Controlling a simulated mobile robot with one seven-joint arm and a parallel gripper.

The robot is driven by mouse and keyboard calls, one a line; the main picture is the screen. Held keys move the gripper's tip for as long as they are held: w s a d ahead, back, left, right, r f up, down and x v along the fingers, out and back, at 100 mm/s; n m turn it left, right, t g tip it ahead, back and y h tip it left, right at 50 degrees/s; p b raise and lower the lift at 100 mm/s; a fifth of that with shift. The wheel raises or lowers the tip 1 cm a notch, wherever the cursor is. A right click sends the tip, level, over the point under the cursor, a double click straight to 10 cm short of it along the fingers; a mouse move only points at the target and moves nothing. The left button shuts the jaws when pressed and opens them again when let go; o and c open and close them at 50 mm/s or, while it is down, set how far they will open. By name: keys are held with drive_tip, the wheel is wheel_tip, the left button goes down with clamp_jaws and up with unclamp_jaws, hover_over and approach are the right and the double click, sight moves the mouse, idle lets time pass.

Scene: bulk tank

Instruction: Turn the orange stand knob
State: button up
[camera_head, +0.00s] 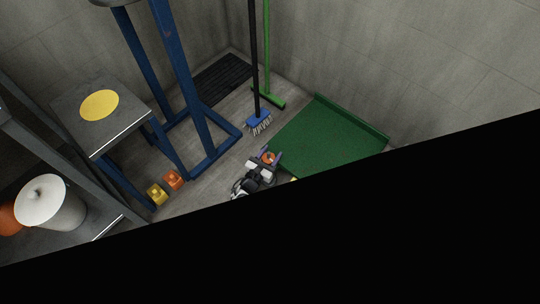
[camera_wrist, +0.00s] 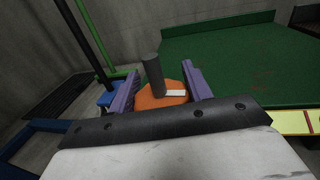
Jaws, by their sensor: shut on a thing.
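The orange knob (camera_wrist: 152,101) sits between the two purple fingers of my gripper (camera_wrist: 163,88) in the wrist view. It has a pale bar on its face, and a dark upright cylinder (camera_wrist: 153,75) stands at it. The fingers press on its left and right sides, so my gripper is shut on it. In the head view, the orange knob (camera_head: 267,157) shows small between the fingertips of my gripper (camera_head: 268,158), beside the near left edge of a green surface. Whatever lies under the knob is hidden by my gripper.
The green surface (camera_head: 330,135) has a raised back edge. A blue brush (camera_head: 259,119) and a green-handled broom (camera_head: 268,97) stand behind. A blue frame (camera_head: 206,160), orange box (camera_head: 173,180) and yellow box (camera_head: 157,194) are left. A black area covers the head view's lower right.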

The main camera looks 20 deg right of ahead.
drive_tip(key=m+g+h+b, duration=0.1)
drive_tip(key=m+g+b, duration=0.1)
drive_tip(key=m+g+h+b, duration=0.1)
drive_tip(key=g+b, duration=0.1)
drive_tip(key=m+g+h+b, duration=0.2)
drive_tip(key=g, duration=0.1)
drive_tip(key=shift+s+d+f+m, duration=0.2)
drive_tip(key=shift+f+m, duration=0.1)
drive_tip(key=m+g+b, duration=0.1)
drive_tip(key=g+b, duration=0.1)
drive_tip(key=m+g+b, duration=0.1)
drive_tip(key=g, duration=0.1)
drive_tip(key=shift+s+d+r+m+h+b, duration=0.1)
drive_tip(key=shift+s+m+h+b, duration=0.1)
drive_tip(key=shift+m+h+b, duration=0.15)
drive_tip(key=shift+s+r+m+g+b, duration=0.1)
drive_tip(key=shift+m+g+b, duration=0.35)
drive_tip(key=shift+g+b, duration=0.35)
drive_tip(key=shift+r+g, duration=0.1)
drive_tip(key=shift+g, duration=0.2)
drive_tip(key=o, duration=1)
drive_tip(key=shift+s, duration=0.1)
